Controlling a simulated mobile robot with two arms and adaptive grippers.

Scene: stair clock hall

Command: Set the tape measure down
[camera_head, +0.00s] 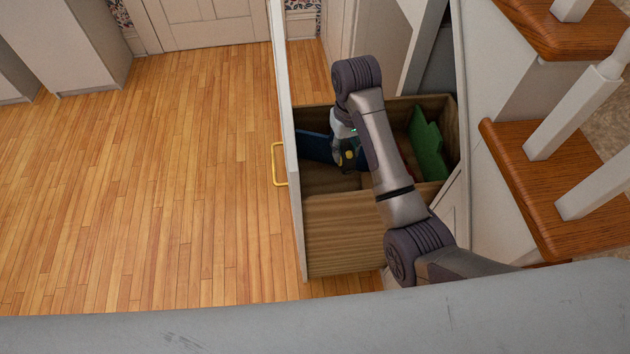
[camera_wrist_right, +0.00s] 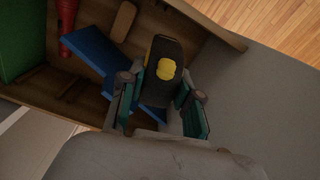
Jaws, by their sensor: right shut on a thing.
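The tape measure (camera_wrist_right: 165,65), dark with a yellow round patch, sits between the two fingers of my right gripper (camera_wrist_right: 161,98) in the wrist view. In the head view it shows as a small dark and yellow shape (camera_head: 348,160). My right gripper (camera_head: 343,148) is shut on it, inside the outline of an open wooden drawer (camera_head: 348,225). Whether the tape measure touches the drawer floor cannot be told. My left gripper is not in view.
The drawer holds a blue flat item (camera_head: 314,146) at its left, a green item (camera_head: 428,145) at its right and a red item (camera_wrist_right: 67,22). The drawer front has a yellow handle (camera_head: 276,164). Wooden stairs (camera_head: 560,185) stand at right. Open floor (camera_head: 170,190) lies left.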

